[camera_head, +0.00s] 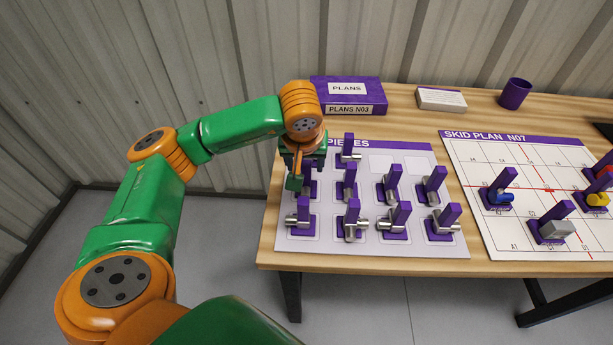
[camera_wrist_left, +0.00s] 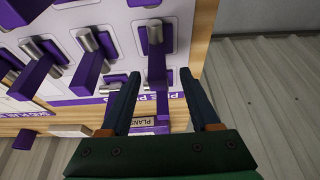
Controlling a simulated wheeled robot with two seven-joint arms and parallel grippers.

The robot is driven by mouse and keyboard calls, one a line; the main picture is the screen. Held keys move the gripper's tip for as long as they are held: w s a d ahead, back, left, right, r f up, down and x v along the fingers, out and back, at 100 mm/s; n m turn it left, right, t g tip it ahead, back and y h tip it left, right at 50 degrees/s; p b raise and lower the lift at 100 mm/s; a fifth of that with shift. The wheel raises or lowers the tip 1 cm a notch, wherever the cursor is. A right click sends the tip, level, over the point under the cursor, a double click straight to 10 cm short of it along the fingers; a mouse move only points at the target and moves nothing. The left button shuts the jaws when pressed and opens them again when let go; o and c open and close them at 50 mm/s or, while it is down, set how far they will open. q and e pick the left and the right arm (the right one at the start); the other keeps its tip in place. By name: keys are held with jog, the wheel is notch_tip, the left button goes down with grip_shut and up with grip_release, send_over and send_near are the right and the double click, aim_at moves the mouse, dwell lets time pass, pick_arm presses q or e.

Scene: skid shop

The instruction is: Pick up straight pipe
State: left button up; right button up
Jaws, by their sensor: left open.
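The purple-and-white pieces board (camera_head: 375,249) holds several grey metal pipe pieces in purple upright stands. I cannot tell for sure which are straight pipes. My left gripper (camera_head: 299,178) is over the board's left edge, at the left column of stands, and hides part of it. In the left wrist view my left gripper (camera_wrist_left: 160,74) is open, its two fingers apart on either side of a purple stand (camera_wrist_left: 156,68). A short metal pipe end (camera_wrist_left: 154,32) shows at that stand, beyond the fingertips. Nothing is visibly held. My right gripper is not in view.
A skid plan board (camera_head: 520,238) with coloured pieces lies to the right on the wooden table (camera_head: 400,120). A purple plans box (camera_head: 348,96), a white box (camera_head: 441,99) and a purple cup (camera_head: 514,94) stand along the back. A corrugated wall is behind.

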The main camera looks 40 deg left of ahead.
aim_at(306, 170)
pick_arm(q)
jog(key=x, duration=0.4)
jog(key=shift+w+f, duration=0.15)
jog(key=shift+f, duration=0.1)
jog(key=shift+d+r, duration=0.1)
grip_shut()
jog(key=shift+r, duration=0.1)
